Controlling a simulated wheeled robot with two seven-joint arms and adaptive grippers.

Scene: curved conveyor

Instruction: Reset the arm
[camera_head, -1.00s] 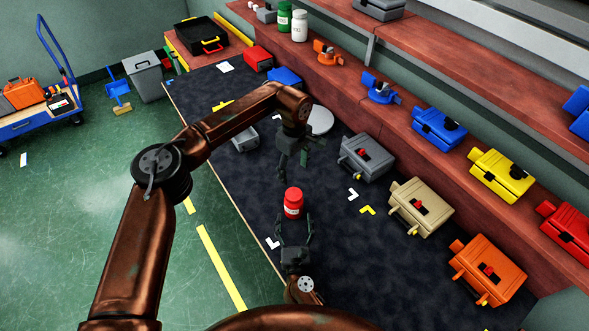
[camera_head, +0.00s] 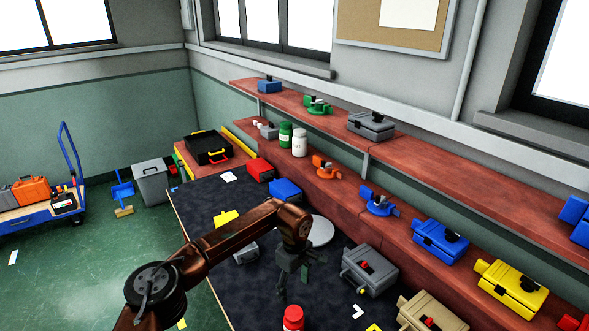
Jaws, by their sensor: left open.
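My left arm comes in from the lower left, and its left gripper (camera_head: 292,276) hangs over the dark conveyor mat, pointing down. It is open and I see nothing between its fingers. A red bottle (camera_head: 293,318) stands on the mat just below the gripper, cut off by the bottom edge of the picture. My right gripper is out of the picture.
A grey box (camera_head: 369,271), a tan box (camera_head: 428,312) and a white disc (camera_head: 320,231) sit along the mat's right side. Shelves (camera_head: 440,180) on the right hold a blue box (camera_head: 440,240), a yellow box (camera_head: 511,288) and two bottles.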

